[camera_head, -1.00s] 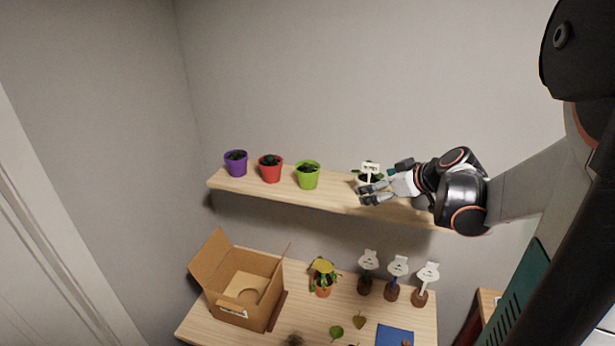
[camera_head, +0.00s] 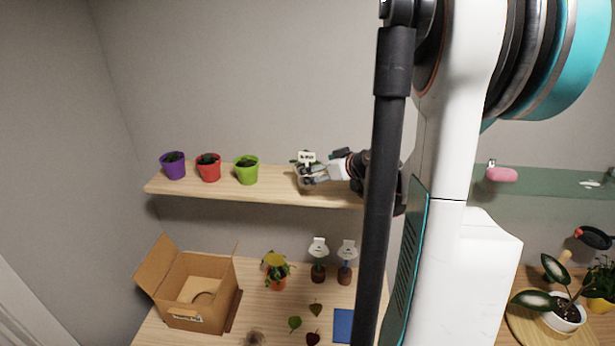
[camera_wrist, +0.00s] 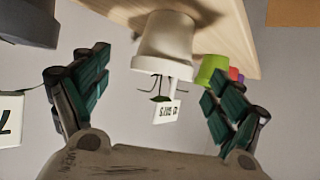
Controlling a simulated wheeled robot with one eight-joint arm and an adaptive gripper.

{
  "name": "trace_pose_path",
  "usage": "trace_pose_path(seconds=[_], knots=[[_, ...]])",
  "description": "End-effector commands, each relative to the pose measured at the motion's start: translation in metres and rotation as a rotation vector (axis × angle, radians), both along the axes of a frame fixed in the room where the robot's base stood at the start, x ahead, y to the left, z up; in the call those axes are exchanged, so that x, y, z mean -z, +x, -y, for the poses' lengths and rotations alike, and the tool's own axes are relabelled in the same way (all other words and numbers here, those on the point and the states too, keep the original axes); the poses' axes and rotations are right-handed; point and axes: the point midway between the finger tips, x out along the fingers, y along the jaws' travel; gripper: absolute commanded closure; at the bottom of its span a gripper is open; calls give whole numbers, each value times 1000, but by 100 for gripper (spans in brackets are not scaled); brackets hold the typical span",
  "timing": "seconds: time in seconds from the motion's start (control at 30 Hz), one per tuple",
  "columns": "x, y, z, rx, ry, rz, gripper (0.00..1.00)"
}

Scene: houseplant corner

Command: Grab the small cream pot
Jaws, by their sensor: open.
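The small cream pot (camera_wrist: 165,45) holds a little plant with a white label (camera_wrist: 166,112). In the head view the pot (camera_head: 301,182) stands on the wooden wall shelf (camera_head: 225,189), partly hidden by my fingers. My gripper (camera_head: 313,175) reaches it from the right. In the wrist view, where the scene appears upside down, my gripper (camera_wrist: 156,75) is open, with a finger on either side of the pot's line. Gaps show between both fingers and the pot, and I see no contact.
Green (camera_head: 246,171), red (camera_head: 209,168) and purple (camera_head: 174,166) pots stand left along the shelf. Below, a table bears an open cardboard box (camera_head: 185,290), a potted plant (camera_head: 276,272) and labelled stands (camera_head: 318,260). A dark grey object (camera_wrist: 28,22) is near my finger in the wrist view.

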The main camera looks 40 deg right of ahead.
Motion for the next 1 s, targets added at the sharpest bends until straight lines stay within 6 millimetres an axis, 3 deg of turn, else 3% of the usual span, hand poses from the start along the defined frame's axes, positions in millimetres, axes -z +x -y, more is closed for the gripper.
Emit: trace_pose_path(seconds=[0.4,0.77,1.0], knots=[[15,43,-1,-2,-1,0,12],[20,50,0,0,0,0,12],[20,50,0,0,0,0,64]])
